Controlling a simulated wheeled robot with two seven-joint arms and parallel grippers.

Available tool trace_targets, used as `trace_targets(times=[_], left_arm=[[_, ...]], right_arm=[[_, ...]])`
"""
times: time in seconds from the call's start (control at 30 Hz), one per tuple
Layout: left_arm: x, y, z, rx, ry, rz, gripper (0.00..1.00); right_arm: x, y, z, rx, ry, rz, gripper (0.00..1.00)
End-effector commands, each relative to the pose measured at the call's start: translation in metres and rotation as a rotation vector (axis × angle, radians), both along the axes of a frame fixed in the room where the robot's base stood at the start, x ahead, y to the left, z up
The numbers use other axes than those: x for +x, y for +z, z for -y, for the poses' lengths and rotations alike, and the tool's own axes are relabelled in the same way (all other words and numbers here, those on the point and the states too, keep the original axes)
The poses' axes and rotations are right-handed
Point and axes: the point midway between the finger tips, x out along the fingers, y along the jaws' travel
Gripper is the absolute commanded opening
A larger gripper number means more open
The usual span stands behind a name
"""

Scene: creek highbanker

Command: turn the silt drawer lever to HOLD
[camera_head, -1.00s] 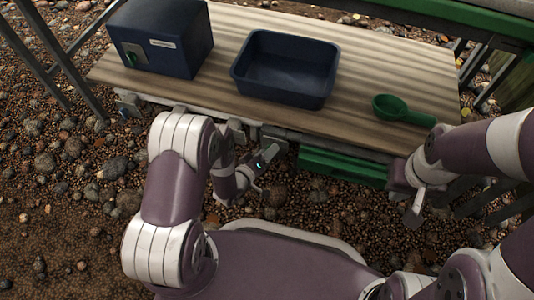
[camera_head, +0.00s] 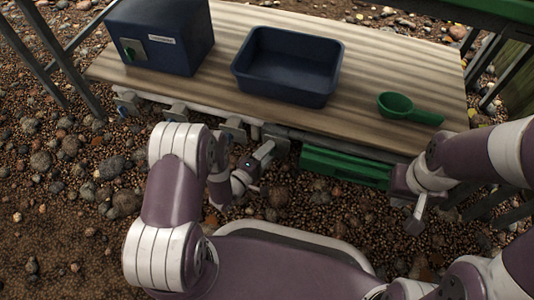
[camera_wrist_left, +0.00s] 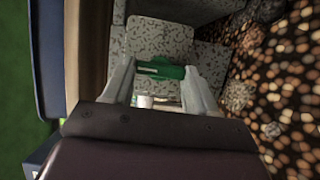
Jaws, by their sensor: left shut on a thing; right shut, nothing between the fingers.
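My left gripper (camera_head: 265,152) is at a grey plate (camera_head: 280,143) under the table's front edge. In the left wrist view my left gripper (camera_wrist_left: 160,90) has its fingers on either side of a green lever (camera_wrist_left: 165,71), shut on it. The lever lies roughly crosswise in front of a speckled grey plate (camera_wrist_left: 158,40). In the head view the lever is hidden by the gripper, and I cannot read any HOLD mark. A green drawer (camera_head: 345,169) sits under the table, right of the plate. My right gripper (camera_head: 417,212) is shut and empty, low at the right.
On the wooden table (camera_head: 225,88) stand a dark blue box (camera_head: 180,40) with a green knob, a dark blue tub (camera_head: 287,92) and a green scoop (camera_head: 402,107). Other grey fittings (camera_head: 177,112) line the front edge to the left. Pebbly ground lies below.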

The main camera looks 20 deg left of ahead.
Motion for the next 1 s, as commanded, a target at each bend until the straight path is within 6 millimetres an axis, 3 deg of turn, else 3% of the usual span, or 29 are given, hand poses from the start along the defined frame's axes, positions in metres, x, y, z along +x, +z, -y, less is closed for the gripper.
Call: trace_targets(times=[0.5,0.53,0.6,1.0], left_arm=[[-0.0005,-0.0009,-0.0007,-0.018,0.003,-0.004,0.27],[-0.0005,-0.0009,-0.0007,-0.018,0.003,-0.004,0.64],[-0.0004,-0.0009,-0.0006,-0.017,0.003,-0.003,0.83],[0.0004,-0.0007,0.0003,-0.017,0.001,-0.002,0.83]], right_arm=[[0.0000,-0.0011,0.0000,0.000,0.000,0.000,0.00],[0.0000,-0.0011,0.0000,0.000,0.000,0.000,0.00],[0.0000,-0.0011,0.0000,0.000,0.000,0.000,0.00],[0.0000,-0.0016,0.0000,0.000,0.000,0.000,0.00]])
